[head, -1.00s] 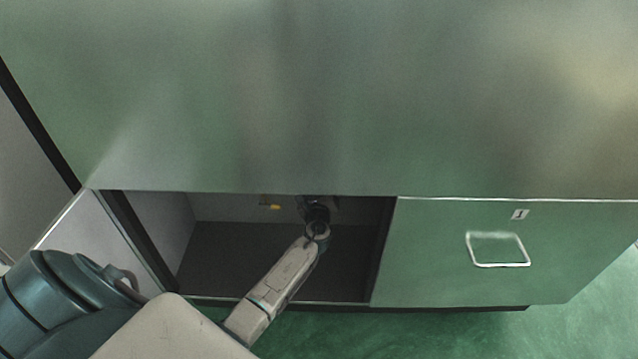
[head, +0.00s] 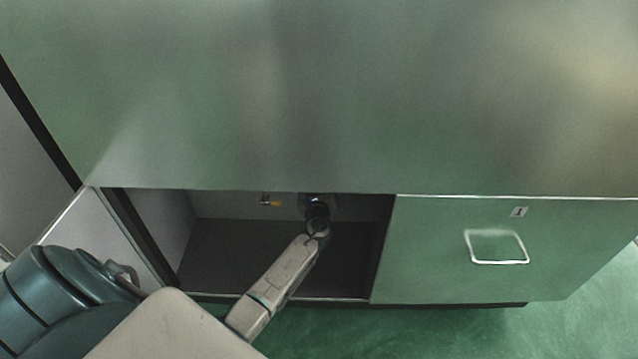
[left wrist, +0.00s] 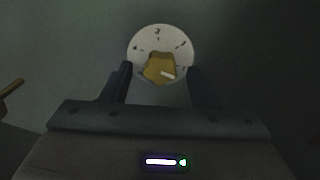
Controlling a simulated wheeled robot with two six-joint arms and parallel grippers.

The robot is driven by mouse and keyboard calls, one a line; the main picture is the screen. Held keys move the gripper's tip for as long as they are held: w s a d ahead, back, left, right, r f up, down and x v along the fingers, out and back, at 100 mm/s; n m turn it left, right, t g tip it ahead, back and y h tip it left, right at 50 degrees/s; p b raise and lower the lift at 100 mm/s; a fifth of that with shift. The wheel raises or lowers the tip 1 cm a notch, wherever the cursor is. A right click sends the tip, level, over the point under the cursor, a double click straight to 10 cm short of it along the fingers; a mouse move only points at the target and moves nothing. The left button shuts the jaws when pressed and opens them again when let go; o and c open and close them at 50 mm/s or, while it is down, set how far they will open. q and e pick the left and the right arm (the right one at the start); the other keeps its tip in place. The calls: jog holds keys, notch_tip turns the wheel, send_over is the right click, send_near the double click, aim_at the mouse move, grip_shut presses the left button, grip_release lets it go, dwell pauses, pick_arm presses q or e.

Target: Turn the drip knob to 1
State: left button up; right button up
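The drip knob (left wrist: 156,67) is a yellow-brass knob with a white pointer line, on a round white dial plate (left wrist: 158,38) with dark marks. The pointer is turned toward the right and slightly down. The marks are too small to read surely. My left gripper (left wrist: 161,72) is open, with one dark finger on each side of the knob and a gap visible on both sides. In the head view my left gripper (head: 316,208) is inside the open cabinet compartment, at its back wall; the knob cannot be made out there. My right gripper is not in view.
The open compartment (head: 225,250) has a dark floor and a large green-grey panel (head: 320,90) overhanging it. A small brass lever (head: 271,203) sits on the back wall left of my gripper. A closed door (head: 430,260) with a wire handle (head: 497,262) is at the right.

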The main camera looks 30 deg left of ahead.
pick_arm(q)
jog(key=p+v, duration=0.1)
jog(key=v, duration=1)
jog(key=shift+p, duration=0.3)
jog(key=shift+w, duration=0.1)
